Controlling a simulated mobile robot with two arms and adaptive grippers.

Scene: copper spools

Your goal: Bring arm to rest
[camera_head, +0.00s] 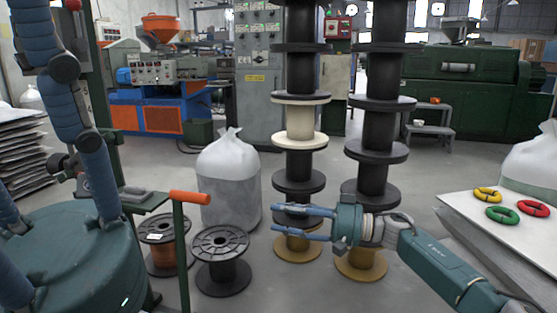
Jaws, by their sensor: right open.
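My right gripper (279,220) reaches in from the lower right, its blue fingers pointing left. They are spread apart, with nothing held between them. The gripper shows in front of the lower part of the left spool stack (299,118); whether it touches the stack cannot be told. My right arm (440,268) runs back to the bottom right corner. Large blue jointed parts (75,112) of my left side fill the left edge, close to the camera and cut off by the frame; the state of the left gripper cannot be made out.
A second spool stack (379,130) stands behind my right gripper. Two spools (222,245) (163,230) stand left on the floor near an orange-handled post (190,197). A white sack (229,165) is behind. Yellow, red and green rings (502,215) lie on a white-topped stack (465,205) at right.

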